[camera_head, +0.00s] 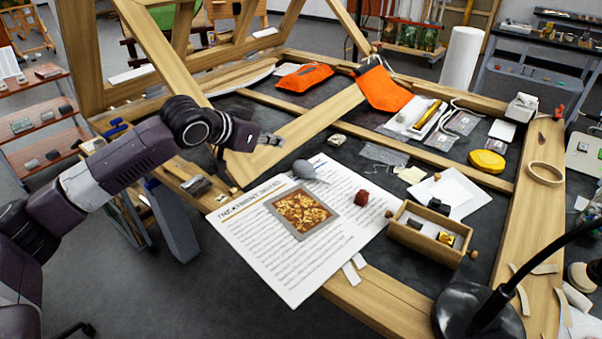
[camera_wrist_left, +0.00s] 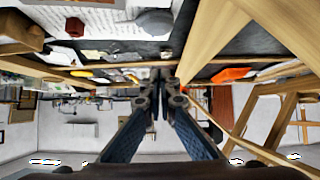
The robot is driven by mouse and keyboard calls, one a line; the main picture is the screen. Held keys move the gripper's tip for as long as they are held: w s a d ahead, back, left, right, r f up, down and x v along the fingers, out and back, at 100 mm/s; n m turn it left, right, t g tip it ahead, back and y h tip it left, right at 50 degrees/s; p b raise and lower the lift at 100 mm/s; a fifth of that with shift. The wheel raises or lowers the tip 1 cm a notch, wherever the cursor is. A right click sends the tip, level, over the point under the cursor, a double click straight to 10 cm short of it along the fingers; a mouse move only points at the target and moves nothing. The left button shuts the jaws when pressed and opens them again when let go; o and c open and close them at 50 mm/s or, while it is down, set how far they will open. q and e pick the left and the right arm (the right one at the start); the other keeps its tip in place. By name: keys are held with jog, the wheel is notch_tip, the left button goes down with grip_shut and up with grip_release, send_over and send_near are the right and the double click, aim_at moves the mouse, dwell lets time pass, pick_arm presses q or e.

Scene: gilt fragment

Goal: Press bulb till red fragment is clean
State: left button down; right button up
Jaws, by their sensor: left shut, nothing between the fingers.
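The grey bulb (camera_head: 304,170) lies on the printed sheet, its nozzle end pointing right. It also shows in the left wrist view (camera_wrist_left: 155,21), which looks upside down. The red fragment (camera_head: 361,197), a small dark red cube, sits on the right part of the sheet, and it shows in the left wrist view (camera_wrist_left: 75,27). My left gripper (camera_head: 277,140) is shut and empty, above and to the left of the bulb, apart from it. In the left wrist view its fingertips (camera_wrist_left: 162,80) meet. My right gripper is in neither view.
The printed sheet (camera_head: 270,265) carries a gold-brown picture. A wooden box (camera_head: 430,245) with small items stands right of the fragment. A black lamp (camera_head: 480,308) is at front right. A wooden beam (camera_head: 300,130) slopes behind the bulb. Orange cloths (camera_head: 303,77) lie farther back.

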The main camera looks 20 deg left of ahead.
pick_arm(q)
jog(key=shift+s+a+f, duration=0.15)
jog(key=shift+s+f, duration=0.25)
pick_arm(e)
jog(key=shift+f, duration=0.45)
pick_arm(q)
jog(key=p, duration=0.1)
send_near(305, 161)
jog(key=w+d+r, duration=0.1)
jog(key=w, duration=0.2)
jog(key=shift+w+d+f, duration=0.15)
jog(key=shift+w+f, duration=0.1)
jog(key=shift+f, duration=0.3)
jog(key=shift+w+d+f, duration=0.15)
jog(key=shift+w+f, duration=0.1)
jog(key=shift+f, duration=0.25)
jog(key=shift+w+f, duration=0.15)
jog(key=shift+f, duration=0.8)
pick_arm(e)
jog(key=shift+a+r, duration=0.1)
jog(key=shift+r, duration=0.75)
